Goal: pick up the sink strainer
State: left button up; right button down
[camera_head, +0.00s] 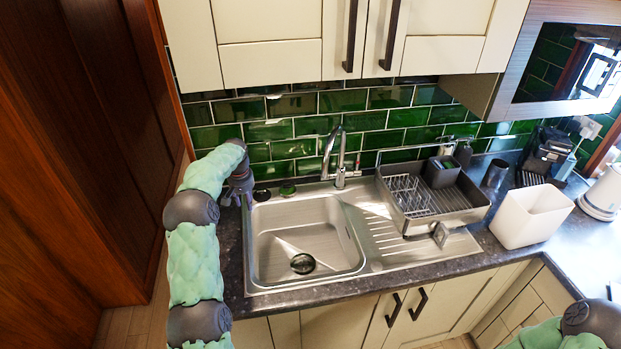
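A dark round strainer-like piece (303,263) sits at the drain in the floor of the steel sink basin (275,238). I cannot tell whether it is a loose strainer or the drain fitting. A small dark round piece (262,195) and a green one (287,189) lie on the sink's back left rim; either could be the strainer. My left gripper (238,202) points down at the back left corner of the sink, just left of the dark piece. Its fingers look apart, with nothing seen between them. My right gripper is out of view; only part of that arm shows at bottom right.
The tap (340,160) rises behind the basin. A dish rack (432,205) stands on the drainboard (385,240). A white bin (531,216) stands farther right. Cupboards (270,45) hang above, and a wooden panel (90,130) is close at left.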

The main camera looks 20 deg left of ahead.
aim_at(286, 191)
jog(key=j+z, duration=0.25)
jog(key=j, duration=0.15)
jog(key=k+j+z, duration=0.2)
jog(key=j, duration=0.2)
jog(key=k+j+z, duration=0.1)
jog(key=j+z, duration=0.15)
jog(key=j, duration=0.15)
jog(key=k+j+z, duration=0.2)
jog(key=j, duration=0.15)
jog(key=k+j+z, duration=0.25)
jog(key=j+z, duration=0.2)
jog(key=j, duration=0.25)
jog(key=k+j+z, duration=0.15)
jog(key=j, duration=0.3)
jog(key=j+z, duration=0.2)
jog(key=j, duration=0.2)
jog(key=k, duration=0.05)
